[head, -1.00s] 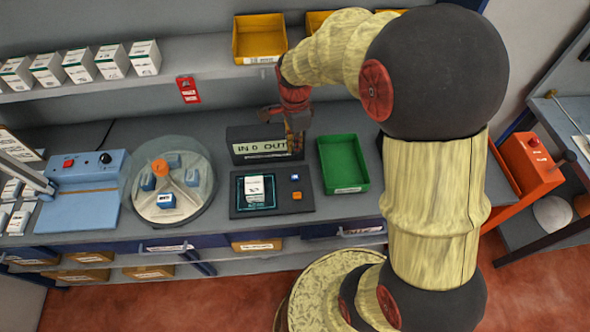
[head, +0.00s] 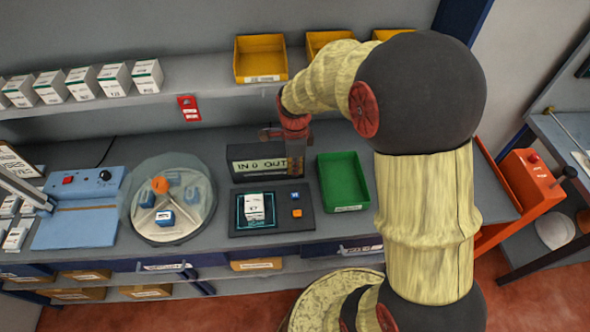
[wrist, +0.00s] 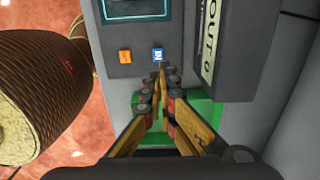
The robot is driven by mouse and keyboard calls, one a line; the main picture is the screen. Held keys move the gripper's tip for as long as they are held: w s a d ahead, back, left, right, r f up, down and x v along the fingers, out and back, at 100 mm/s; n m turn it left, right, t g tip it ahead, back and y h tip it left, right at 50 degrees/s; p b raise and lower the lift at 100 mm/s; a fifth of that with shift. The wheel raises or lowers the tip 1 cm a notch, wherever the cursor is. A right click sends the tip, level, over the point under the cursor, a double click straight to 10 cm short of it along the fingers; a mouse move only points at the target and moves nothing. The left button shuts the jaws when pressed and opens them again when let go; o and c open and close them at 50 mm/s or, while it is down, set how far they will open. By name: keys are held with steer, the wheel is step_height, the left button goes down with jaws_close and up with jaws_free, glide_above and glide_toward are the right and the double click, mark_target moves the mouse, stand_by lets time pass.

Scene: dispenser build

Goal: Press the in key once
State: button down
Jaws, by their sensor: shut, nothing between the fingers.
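The in key looks like the small blue and white key (head: 294,195) at the right of the black console (head: 240,224); it also shows in the wrist view (wrist: 157,55). An orange key (head: 297,213) sits beside it, also in the wrist view (wrist: 125,56). My gripper (head: 297,172) points down near the display box, behind the blue key in the head view. In the wrist view my gripper (wrist: 159,72) is shut and empty, its tips close to the blue key. I cannot tell whether they touch it.
The display box (head: 236,166) reading "IN 0 OUT" stands behind the console. A green tray (head: 343,185) is close on the right. A round clear-covered carousel (head: 185,232) is on the left. A shelf with yellow bins (head: 260,58) runs above.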

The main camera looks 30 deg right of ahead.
mark_target(295, 194)
step_height(295, 194, down, 11)
steer(key=shift+r+b, duration=0.1)
steer(key=shift+b, duration=0.55)
